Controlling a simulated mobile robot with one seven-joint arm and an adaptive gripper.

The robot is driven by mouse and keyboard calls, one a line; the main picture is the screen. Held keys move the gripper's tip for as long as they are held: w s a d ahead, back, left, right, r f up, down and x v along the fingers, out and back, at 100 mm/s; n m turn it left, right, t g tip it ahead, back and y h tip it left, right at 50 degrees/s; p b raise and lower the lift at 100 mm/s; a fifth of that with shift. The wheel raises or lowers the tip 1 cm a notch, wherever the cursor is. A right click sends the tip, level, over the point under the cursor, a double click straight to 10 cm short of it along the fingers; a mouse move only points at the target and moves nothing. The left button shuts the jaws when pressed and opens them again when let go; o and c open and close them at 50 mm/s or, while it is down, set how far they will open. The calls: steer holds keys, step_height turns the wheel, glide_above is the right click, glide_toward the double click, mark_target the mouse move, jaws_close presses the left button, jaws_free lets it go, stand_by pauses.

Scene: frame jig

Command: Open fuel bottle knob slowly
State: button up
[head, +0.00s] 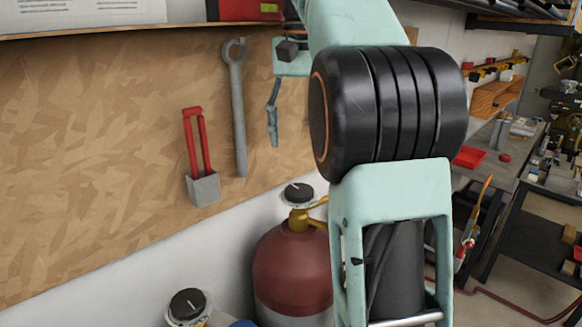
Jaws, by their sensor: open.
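A dark red bottle (290,262) with a pale lower band stands by the wall at the lower middle of the head view. A brass valve (300,219) is on its top, with a round black knob (299,193) that has a light pointer mark. A second black knob (187,304) with a light mark shows at the bottom edge, left of the red bottle; what bears it is mostly cut off. My arm (400,115) crosses in front and hides the red bottle's right side. I cannot make out my gripper in this view.
A wooden board (100,150) on the left wall holds a wrench (237,110) and a red-handled tool (194,145). A shelf (100,32) runs above it. Workbenches with tools (490,140) stand at the right. A dark red hose (500,305) lies on the floor there.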

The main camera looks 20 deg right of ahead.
mark_target(299, 189)
step_height(299, 189, down, 11)
steer(key=shift+s+a+r+b, duration=0.1)
steer(key=shift+s+b, duration=0.05)
steer(key=shift+b, duration=0.85)
steer(key=shift+c, duration=0.7)
steer(key=c, duration=1)
